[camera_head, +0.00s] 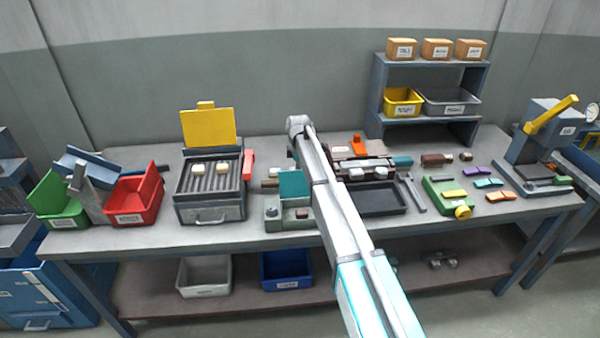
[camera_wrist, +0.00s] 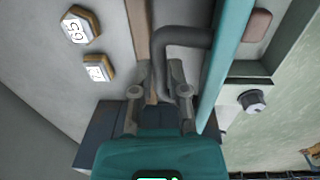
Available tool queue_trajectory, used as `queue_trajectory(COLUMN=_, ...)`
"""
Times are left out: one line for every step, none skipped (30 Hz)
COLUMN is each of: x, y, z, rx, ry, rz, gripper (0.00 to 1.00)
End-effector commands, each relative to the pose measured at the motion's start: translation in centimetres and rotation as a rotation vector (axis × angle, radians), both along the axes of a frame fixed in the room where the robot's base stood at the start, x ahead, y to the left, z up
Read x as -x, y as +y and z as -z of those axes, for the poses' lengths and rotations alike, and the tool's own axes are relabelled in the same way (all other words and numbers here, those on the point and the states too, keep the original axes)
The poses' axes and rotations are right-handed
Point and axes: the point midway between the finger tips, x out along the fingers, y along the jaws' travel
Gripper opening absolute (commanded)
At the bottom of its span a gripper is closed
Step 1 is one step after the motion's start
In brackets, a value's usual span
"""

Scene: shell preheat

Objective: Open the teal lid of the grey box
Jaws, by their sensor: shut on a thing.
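The grey box (camera_head: 273,224) stands near the front edge of the bench, just left of my arm. Its teal lid (camera_head: 294,183) is raised, roughly upright at the back of the box, and part of the inside shows. In the wrist view the lid (camera_wrist: 231,50) is a teal slab seen nearly edge-on, with a dark bent handle (camera_wrist: 182,37) on it. My gripper (camera_wrist: 158,95) is shut on this handle, whose lower end runs between the fingers. The box (camera_wrist: 290,38) and its round knob (camera_wrist: 252,100) show at the right. The head view does not show my gripper clearly.
A heater with a raised yellow lid (camera_head: 208,128) and a red bin (camera_head: 135,195) stand left. A dark tray (camera_head: 378,199) lies right, partly behind my arm. A green device (camera_head: 446,196) is farther right. Two hexagonal tags, one marked 65 (camera_wrist: 80,25), show in the wrist view.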

Motion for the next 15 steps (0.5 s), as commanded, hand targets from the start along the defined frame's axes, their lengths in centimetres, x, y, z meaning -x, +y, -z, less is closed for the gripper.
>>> queue_trajectory(x=-0.7, y=0.1, z=0.4, rx=-0.002, ry=-0.007, rz=0.002, gripper=0.00)
queue_trajectory(x=-0.8, y=0.2, z=0.6, rx=-0.002, ry=-0.008, rz=0.002, gripper=0.00)
queue_trajectory(x=-1.0, y=0.2, z=0.7, rx=-0.002, ry=-0.008, rz=0.002, gripper=0.00)
queue_trajectory(x=-1.1, y=0.2, z=0.8, rx=-0.002, ry=-0.009, rz=0.002, gripper=0.00)
queue_trajectory(x=-1.2, y=0.2, z=0.9, rx=-0.002, ry=-0.009, rz=0.002, gripper=0.00)
queue_trajectory(x=-1.3, y=0.2, z=0.9, rx=-0.002, ry=-0.010, rz=0.002, gripper=0.00)
queue_trajectory(x=-1.4, y=0.2, z=1.0, rx=-0.002, ry=-0.010, rz=0.002, gripper=0.00)
queue_trajectory(x=-1.5, y=0.2, z=1.0, rx=-0.002, ry=-0.010, rz=0.003, gripper=0.00)
queue_trajectory(x=-1.6, y=0.2, z=1.1, rx=-0.002, ry=-0.010, rz=0.003, gripper=0.00)
queue_trajectory(x=-1.7, y=0.2, z=1.1, rx=-0.002, ry=-0.010, rz=0.003, gripper=0.00)
queue_trajectory(x=-1.7, y=0.2, z=1.1, rx=-0.002, ry=-0.011, rz=0.003, gripper=0.00)
queue_trajectory(x=-1.8, y=0.2, z=1.1, rx=-0.002, ry=-0.011, rz=0.003, gripper=0.00)
queue_trajectory(x=-1.8, y=0.2, z=1.1, rx=-0.002, ry=-0.011, rz=0.003, gripper=0.00)
queue_trajectory(x=-1.9, y=0.2, z=1.2, rx=-0.002, ry=-0.011, rz=0.003, gripper=0.00)
queue_trajectory(x=-1.9, y=0.2, z=1.2, rx=-0.002, ry=-0.011, rz=0.004, gripper=0.00)
